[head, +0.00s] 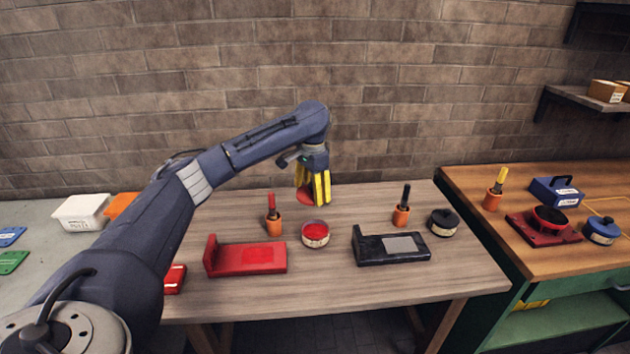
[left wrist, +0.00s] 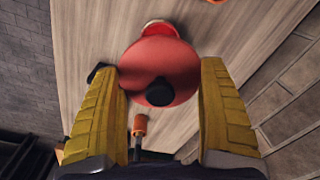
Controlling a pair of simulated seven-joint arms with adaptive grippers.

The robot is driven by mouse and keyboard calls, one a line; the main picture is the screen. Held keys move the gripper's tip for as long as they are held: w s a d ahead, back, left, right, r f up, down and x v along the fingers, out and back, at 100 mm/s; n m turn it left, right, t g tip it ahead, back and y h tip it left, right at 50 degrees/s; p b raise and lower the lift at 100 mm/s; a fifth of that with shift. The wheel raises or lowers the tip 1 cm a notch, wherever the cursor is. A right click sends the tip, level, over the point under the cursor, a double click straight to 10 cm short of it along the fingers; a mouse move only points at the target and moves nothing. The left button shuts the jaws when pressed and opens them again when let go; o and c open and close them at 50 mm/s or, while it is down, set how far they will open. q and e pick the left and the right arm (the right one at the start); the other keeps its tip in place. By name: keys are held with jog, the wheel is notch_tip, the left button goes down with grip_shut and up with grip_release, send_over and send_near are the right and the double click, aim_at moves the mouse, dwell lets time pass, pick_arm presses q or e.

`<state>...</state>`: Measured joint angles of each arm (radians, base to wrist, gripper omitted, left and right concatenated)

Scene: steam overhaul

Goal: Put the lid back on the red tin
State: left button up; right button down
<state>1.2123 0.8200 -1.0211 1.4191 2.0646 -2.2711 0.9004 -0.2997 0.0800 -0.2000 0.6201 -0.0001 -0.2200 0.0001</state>
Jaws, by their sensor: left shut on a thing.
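The red tin (head: 315,234) stands open on the middle of the wooden table, its red contents showing inside a pale-labelled wall. My left gripper (head: 319,190) is above the table, behind the tin, with its yellow fingers pointing down. It is shut on the red lid (head: 304,196), which is held in the air, apart from the tin. In the left wrist view the round lid (left wrist: 160,60) with its black knob (left wrist: 160,92) lies between the fingers (left wrist: 164,110). The lid hides part of the tin, whose rim (left wrist: 158,24) shows beyond it. My right gripper is not in view.
A red tray (head: 245,258) and a black tray (head: 391,246) flank the tin in front. Orange pots with a red brush (head: 273,223) and a black brush (head: 402,211) stand behind. A black-lidded tin (head: 444,222) is at the right.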

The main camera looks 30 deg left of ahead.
pick_arm(q)
jog(key=shift+w+d+f, duration=0.1)
jog(key=shift+w+f, duration=0.15)
jog(key=shift+f, duration=2.05)
jog(key=shift+w+a+f, duration=0.1)
jog(key=shift+w+f, duration=0.15)
jog(key=shift+f, duration=2.1)
jog(key=shift+w+d+f, duration=0.1)
jog(key=shift+w+f, duration=0.15)
jog(key=shift+f, duration=2.05)
jog(key=shift+f, duration=0.15)
jog(key=o, duration=1.3)
jog(key=shift+c, duration=0.2)
notch_tip(320, 180, up, 7)
